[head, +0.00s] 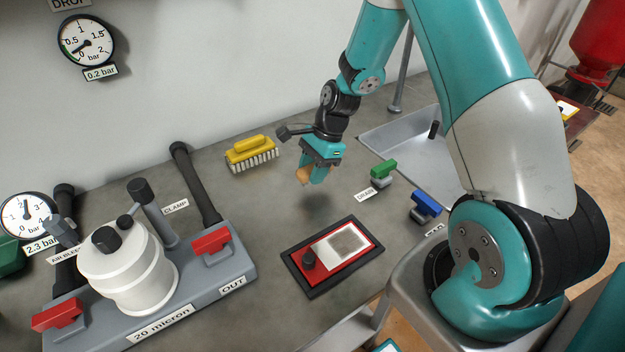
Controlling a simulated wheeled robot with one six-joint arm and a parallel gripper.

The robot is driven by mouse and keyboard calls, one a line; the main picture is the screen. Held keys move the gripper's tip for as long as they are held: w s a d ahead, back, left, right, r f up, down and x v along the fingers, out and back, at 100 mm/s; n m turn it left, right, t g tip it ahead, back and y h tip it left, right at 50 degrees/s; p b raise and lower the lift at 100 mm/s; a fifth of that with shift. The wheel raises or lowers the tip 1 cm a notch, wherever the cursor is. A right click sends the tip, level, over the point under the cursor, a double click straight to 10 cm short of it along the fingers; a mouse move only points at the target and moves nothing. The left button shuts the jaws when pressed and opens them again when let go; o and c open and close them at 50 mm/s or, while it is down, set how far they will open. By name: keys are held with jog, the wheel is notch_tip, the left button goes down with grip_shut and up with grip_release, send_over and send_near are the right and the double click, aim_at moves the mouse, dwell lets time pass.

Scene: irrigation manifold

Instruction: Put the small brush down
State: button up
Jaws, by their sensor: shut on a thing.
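My gripper (312,176) is in the air above the bench, in the middle of the head view, pointing down. It is shut on a small tan, wood-coloured thing, which looks like the small brush (302,176). Only a short part of it shows at the left of the fingers; the rest is hidden by them. A soft shadow lies on the bench below, apart from the gripper. A larger yellow brush (251,152) with white bristles stands on the bench to the left, behind the gripper.
A black-rimmed red tray (318,287) with a pale screen and black knob lies in front. Green (383,169) and blue (426,204) valve handles and a sink (395,136) are to the right. A white filter housing (125,270) stands at left. Bare bench (265,205) lies between.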

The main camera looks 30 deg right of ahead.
jog(key=shift+f, duration=1.75)
jog(key=shift+f, duration=0.15)
jog(key=o, duration=1)
